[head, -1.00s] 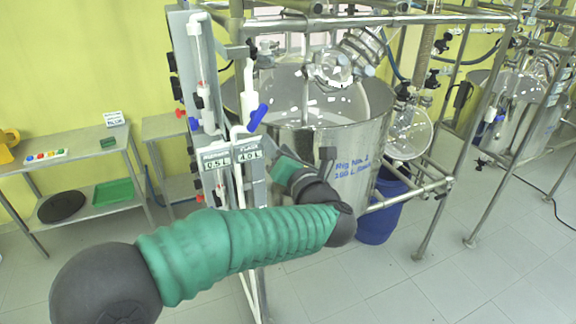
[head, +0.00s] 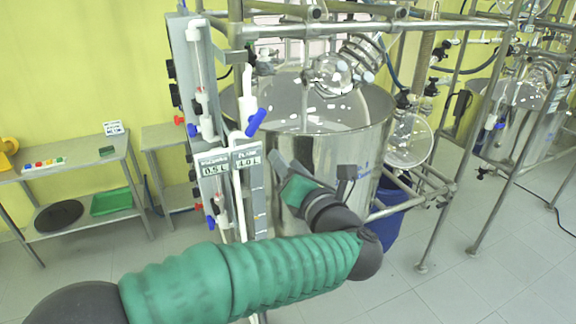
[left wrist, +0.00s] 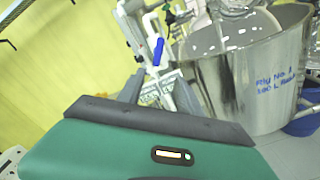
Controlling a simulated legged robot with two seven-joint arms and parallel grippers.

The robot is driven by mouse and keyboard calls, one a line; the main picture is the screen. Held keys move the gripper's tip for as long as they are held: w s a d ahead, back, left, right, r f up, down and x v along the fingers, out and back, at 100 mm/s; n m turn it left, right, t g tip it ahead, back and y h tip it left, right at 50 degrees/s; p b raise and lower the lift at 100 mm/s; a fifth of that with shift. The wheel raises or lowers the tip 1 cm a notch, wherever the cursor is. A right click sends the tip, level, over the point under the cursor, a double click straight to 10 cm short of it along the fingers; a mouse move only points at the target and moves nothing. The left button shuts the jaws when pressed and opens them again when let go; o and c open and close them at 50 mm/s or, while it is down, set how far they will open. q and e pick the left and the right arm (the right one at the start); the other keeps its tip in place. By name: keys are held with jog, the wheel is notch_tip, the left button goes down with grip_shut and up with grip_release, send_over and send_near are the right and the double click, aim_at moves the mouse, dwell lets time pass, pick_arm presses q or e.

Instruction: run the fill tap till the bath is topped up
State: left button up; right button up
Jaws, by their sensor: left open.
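The bath is a large steel vessel (head: 345,145) with blue handwriting on its side; pale bits show inside, but its level is unclear. It also shows in the wrist view (left wrist: 270,70). A white tap with a blue lever (head: 256,122) stands at the bath's left rim; the lever is tilted. In the wrist view the blue lever (left wrist: 158,52) is above and beyond my fingers. My left gripper (head: 312,168) is open and empty in front of the bath, below and right of the lever, apart from it. My right gripper is out of view.
Left of the bath, a panel (head: 194,75) carries small valves and displays reading 0.5 L (head: 214,168) and 4.0 L (head: 247,160). Steel frame rails and glassware (head: 408,138) stand at the right. A bench (head: 75,160) is at far left. Floor at lower right is clear.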

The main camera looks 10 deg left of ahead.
pick_arm(q)
jog(key=shift+a, duration=0.15)
jog(key=b+v, duration=0.5)
jog(key=v, duration=1.1)
jog(key=shift+s+d, duration=0.25)
jog(key=shift+d, duration=0.1)
